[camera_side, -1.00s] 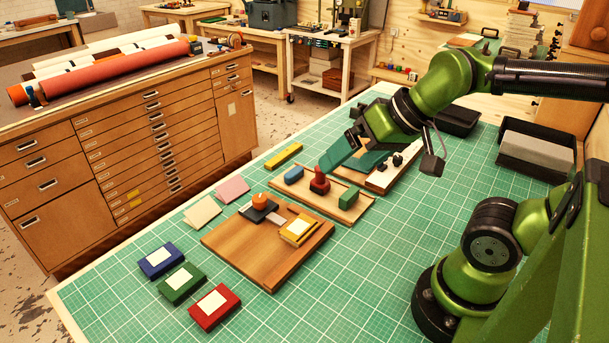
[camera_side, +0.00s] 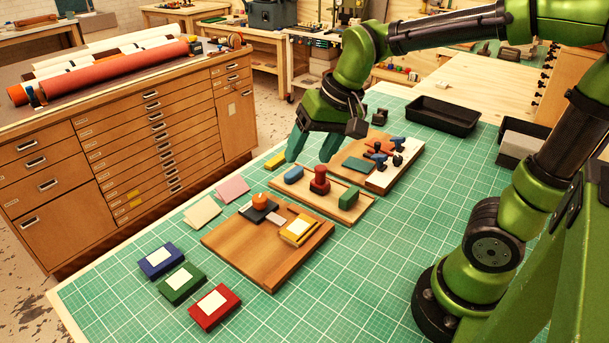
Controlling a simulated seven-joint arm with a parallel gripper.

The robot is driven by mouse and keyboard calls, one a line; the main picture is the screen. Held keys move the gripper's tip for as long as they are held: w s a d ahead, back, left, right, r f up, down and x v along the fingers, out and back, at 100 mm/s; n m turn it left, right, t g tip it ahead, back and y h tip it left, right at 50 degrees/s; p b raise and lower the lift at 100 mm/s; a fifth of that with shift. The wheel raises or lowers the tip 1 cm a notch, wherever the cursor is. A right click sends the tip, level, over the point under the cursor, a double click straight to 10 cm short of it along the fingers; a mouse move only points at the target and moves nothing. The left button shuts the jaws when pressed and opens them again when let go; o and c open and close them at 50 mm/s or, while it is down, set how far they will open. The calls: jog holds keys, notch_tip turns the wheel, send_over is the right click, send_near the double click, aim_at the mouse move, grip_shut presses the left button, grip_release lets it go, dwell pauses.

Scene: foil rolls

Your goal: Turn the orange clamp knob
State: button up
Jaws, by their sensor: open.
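The orange clamp knob (camera_side: 259,200) sits on a dark clamp base (camera_side: 258,214) near the back left of the front wooden board (camera_side: 255,258). My gripper (camera_side: 310,150) is open and empty, with its two green fingers pointing down. It is above and behind the middle board, to the right of and farther back than the knob. The gripper is apart from the knob, which is in clear view.
A yellow block (camera_side: 299,229) lies on the front board. Blue, green and red (camera_side: 215,307) boxes lie in front. Open mat (camera_side: 370,270) lies to the right.

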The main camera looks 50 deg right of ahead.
aim_at(260, 197)
jog(key=w+d+f+m+g+h, duration=0.1)
jog(key=w+f+m+g+h, duration=0.2)
jog(key=w+m, duration=1.05)
jog(key=shift+n+g+y, duration=0.3)
jog(key=shift+n+y, duration=0.3)
jog(key=shift+n, duration=0.25)
jog(key=f, duration=0.5)
jog(key=w+f, duration=0.1)
jog(key=f, duration=0.5)
jog(key=w+f, duration=0.1)
jog(key=f, duration=0.4)
jog(key=shift+w+f, duration=0.15)
jog(key=shift+w, duration=0.05)
jog(key=shift+c, duration=0.3)
jog(key=c, duration=1)
